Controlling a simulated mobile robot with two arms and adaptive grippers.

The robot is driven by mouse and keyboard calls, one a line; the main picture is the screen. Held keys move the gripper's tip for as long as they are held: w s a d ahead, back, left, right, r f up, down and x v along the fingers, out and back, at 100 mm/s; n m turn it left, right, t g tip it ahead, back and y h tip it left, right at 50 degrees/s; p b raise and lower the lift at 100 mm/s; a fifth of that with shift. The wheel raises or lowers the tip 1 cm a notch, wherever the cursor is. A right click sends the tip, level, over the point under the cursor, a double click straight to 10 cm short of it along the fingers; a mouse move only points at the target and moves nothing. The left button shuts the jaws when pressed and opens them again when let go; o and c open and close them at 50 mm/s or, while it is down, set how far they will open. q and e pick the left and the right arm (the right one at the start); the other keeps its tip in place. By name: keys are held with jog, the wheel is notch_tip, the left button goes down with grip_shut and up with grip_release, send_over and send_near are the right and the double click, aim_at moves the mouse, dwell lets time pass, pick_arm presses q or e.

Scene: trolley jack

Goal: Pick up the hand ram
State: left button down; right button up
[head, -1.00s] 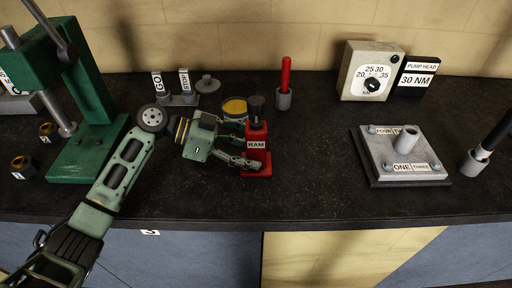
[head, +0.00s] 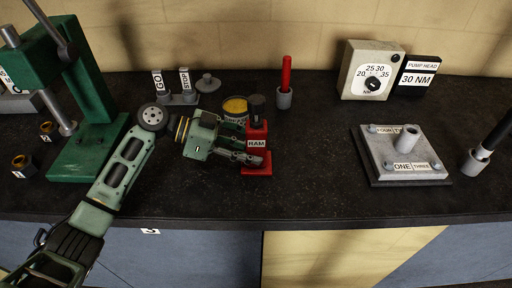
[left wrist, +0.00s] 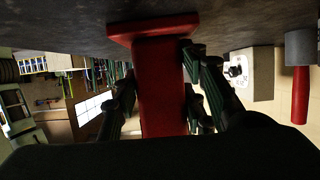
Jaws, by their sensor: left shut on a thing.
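The hand ram (head: 257,160) is a red upright block with a dark cylinder on top, a flat red foot and a label reading RAM. It stands on the dark bench in the head view. My left gripper (head: 250,145) comes from the left and is shut on its body. In the left wrist view the red ram (left wrist: 160,85) fills the space between the two fingers, with its foot (left wrist: 152,27) against or very near the bench top. I cannot tell whether it is lifted. My right gripper is not in view.
A yellow-topped round tin (head: 235,106) is close behind my gripper. A red-handled tool (head: 286,80) stands in a grey holder behind the ram. A green press (head: 90,110) is at left, a bolted plate (head: 405,165) at right. The bench between ram and plate is clear.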

pick_arm(q)
jog(key=shift+r, duration=0.3)
jog(key=shift+w+r+b, duration=0.1)
jog(key=shift+r+b, duration=0.5)
jog(key=shift+r, duration=0.65)
jog(key=s+d+r+b, duration=0.2)
jog(key=s+d+r, duration=0.4)
jog(key=d+r, duration=0.2)
jog(key=shift+d+r+b, duration=0.15)
jog(key=shift+d+b, duration=0.25)
jog(key=shift+d, duration=0.75)
jog(key=shift+w, duration=0.1)
notch_tip(320, 180, up, 9)
send_over(251, 139)
jog(key=w, duration=0.3)
jog(key=shift+s+a, duration=0.15)
jog(key=shift+s, duration=0.1)
jog(key=shift+f, duration=9.8)
jog(key=shift+f, duration=0.2)
jog(key=shift+f, duration=0.35)
